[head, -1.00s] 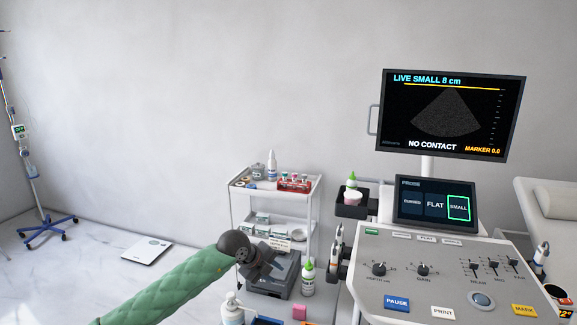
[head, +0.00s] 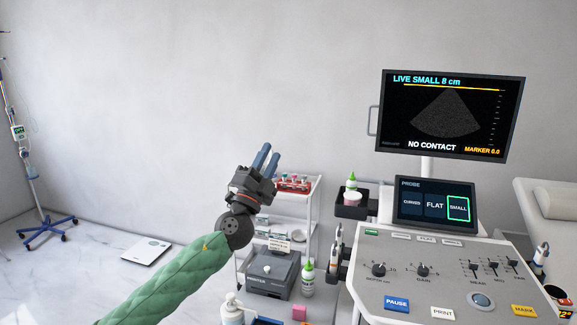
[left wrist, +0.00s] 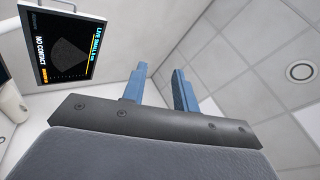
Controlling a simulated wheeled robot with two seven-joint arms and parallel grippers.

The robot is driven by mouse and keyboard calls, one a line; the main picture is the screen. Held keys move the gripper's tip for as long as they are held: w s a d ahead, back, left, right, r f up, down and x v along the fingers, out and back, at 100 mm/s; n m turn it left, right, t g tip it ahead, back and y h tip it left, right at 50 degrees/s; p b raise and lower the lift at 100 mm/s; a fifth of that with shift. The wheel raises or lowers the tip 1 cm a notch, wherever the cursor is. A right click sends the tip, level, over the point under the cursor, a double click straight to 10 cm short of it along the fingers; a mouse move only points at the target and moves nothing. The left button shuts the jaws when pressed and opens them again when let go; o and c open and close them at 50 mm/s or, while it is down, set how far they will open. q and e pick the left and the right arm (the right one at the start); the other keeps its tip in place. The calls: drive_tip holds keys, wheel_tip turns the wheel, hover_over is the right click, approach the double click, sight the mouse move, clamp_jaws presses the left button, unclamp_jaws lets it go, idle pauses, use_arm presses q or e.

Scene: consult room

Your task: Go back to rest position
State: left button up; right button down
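My left gripper (head: 267,161) is raised in front of the white cart in the head view, its blue fingers pointing up. In the left wrist view the two fingers (left wrist: 158,88) stand apart with nothing between them, so it is open and empty. My green-sleeved left arm (head: 170,280) comes in from the lower left. My right gripper is not in view.
The ultrasound console (head: 450,275) stands at the right, its monitor (head: 450,115) reading "NO CONTACT". The white cart (head: 313,215) holds bottles and a red rack. A grey printer (head: 270,275) and a green-capped bottle (head: 307,280) sit below. Open wall lies above the gripper.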

use_arm(q)
drive_tip(key=s+a+f+n+g+y, duration=0.3)
drive_tip(key=a+f+n+g+y, duration=0.2)
drive_tip(key=a+f+n+y, duration=0.95)
drive_tip(key=s+d+f+n+g, duration=0.1)
drive_tip(key=s+d+f+g, duration=0.15)
drive_tip(key=s+f, duration=0.45)
drive_tip(key=s+d+f+n+g, duration=0.1)
drive_tip(key=s+f+g, duration=0.3)
drive_tip(key=f, duration=0.5)
drive_tip(key=s+f+n+g+h, duration=0.1)
drive_tip(key=s+f+g, duration=0.2)
drive_tip(key=s+f, duration=0.6)
drive_tip(key=s+f+n+g+h, duration=0.1)
drive_tip(key=s+f+g, duration=0.2)
drive_tip(key=s+f, duration=0.6)
drive_tip(key=s+f+n+g+h, duration=0.1)
drive_tip(key=s+f+g, duration=0.2)
drive_tip(key=s+f, duration=0.5)
drive_tip(key=s, duration=1)
drive_tip(key=shift+d+f, duration=0.35)
drive_tip(key=shift+f, duration=0.05)
